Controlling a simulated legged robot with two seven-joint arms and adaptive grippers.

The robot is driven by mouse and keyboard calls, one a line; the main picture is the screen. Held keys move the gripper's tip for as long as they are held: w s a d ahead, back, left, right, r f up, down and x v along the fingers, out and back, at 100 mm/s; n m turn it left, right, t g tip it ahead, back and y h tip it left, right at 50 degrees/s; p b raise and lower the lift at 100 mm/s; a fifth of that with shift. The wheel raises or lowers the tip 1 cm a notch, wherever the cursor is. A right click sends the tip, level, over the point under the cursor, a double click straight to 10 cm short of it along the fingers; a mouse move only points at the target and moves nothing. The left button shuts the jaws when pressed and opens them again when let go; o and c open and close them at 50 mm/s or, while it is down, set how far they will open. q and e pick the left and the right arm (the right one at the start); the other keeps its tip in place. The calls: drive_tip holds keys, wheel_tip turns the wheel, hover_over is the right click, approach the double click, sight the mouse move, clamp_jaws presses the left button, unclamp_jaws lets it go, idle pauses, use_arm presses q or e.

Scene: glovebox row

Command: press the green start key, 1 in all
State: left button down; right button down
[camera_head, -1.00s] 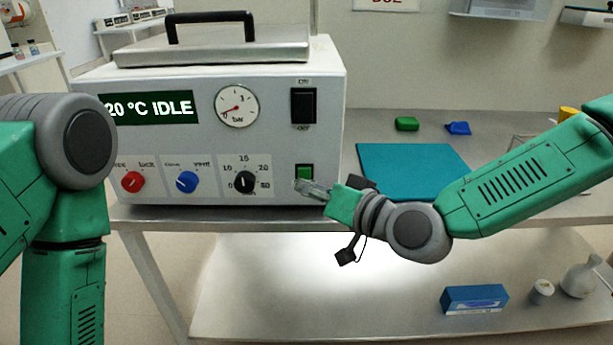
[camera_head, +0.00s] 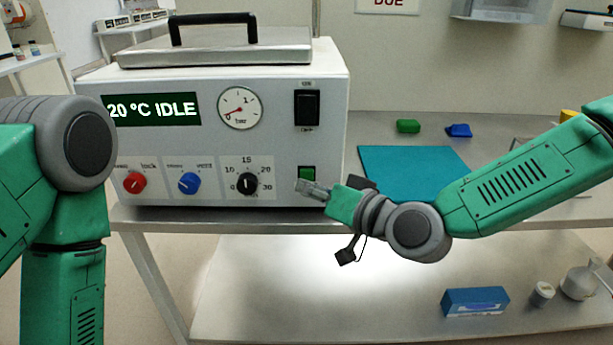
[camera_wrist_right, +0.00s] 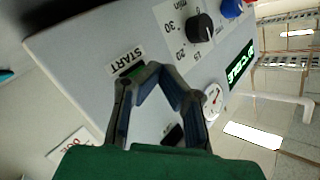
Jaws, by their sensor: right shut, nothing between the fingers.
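The green start key (camera_head: 307,173) is on the front panel of the grey-white machine (camera_head: 290,140), at the lower right below the black rocker switch. My right gripper (camera_head: 300,187) is shut and empty, its tips just in front of and slightly below the key. In the right wrist view the closed fingertips (camera_wrist_right: 155,70) are near the START label (camera_wrist_right: 126,62), and a sliver of green key (camera_wrist_right: 134,71) shows beside them. The fingers partly hide the key there; contact cannot be told. The display (camera_head: 152,109) reads 20 °C IDLE. My left arm shows, but its gripper is out of frame.
Red (camera_head: 134,183), blue (camera_head: 189,183) and black (camera_head: 247,183) knobs sit left of the key, the rocker switch (camera_head: 307,107) above it. A teal mat (camera_head: 415,165) lies to the right, with green (camera_head: 408,126) and blue (camera_head: 459,130) items behind it.

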drive_tip(key=shift+w, duration=0.15)
idle(0.4)
drive_tip(key=shift+w, duration=0.25)
drive_tip(key=shift+w+r, duration=0.1)
drive_tip(key=shift+w, duration=0.35)
idle(0.7)
drive_tip(key=shift+s, duration=0.9)
drive_tip(key=shift+s+p, duration=0.7)
drive_tip(key=shift+s, duration=1.8)
